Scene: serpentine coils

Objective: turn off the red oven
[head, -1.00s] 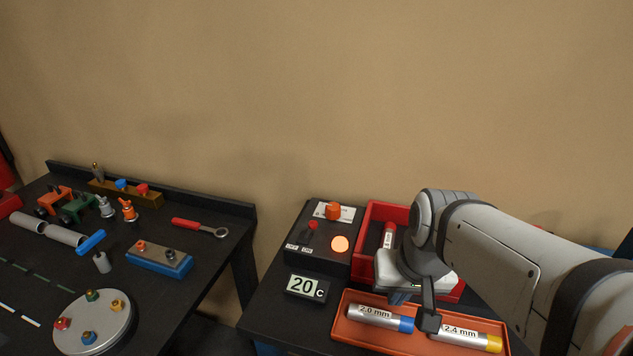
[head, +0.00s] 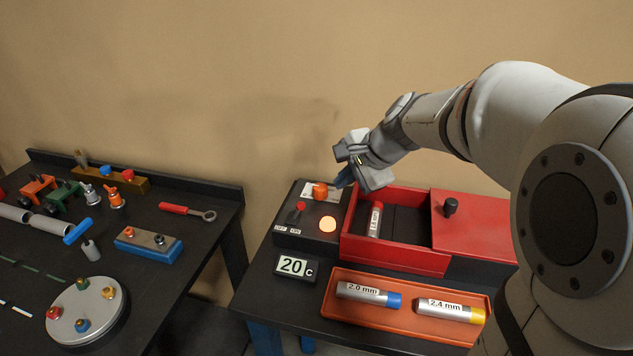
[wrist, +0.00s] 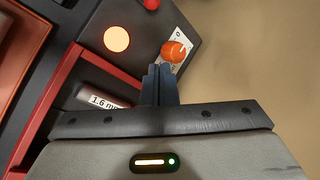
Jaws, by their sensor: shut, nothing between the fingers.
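The red oven (head: 395,254) is a red box with a sliding red lid (head: 480,222) that has a black knob; its left part is open and a silver cylinder (head: 375,220) lies inside. The cylinder's label reads 1.6 mm in the wrist view (wrist: 102,101). Left of the box is a black control panel (head: 290,238) with an orange dial (head: 320,191), a red-tipped switch (head: 297,211) by OFF and ON labels, and a glowing orange lamp (head: 327,224). My gripper (head: 342,180) is shut and empty, just right of the dial. Its fingers (wrist: 160,80) point toward the dial.
A display (head: 296,268) reading 20 C stands in front of the panel. An orange tray (head: 400,325) holds cylinders marked 2.0 mm (head: 362,293) and 2.4 mm (head: 442,309). Another black table (head: 160,270) with tools stands left, across a gap. The wall is behind.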

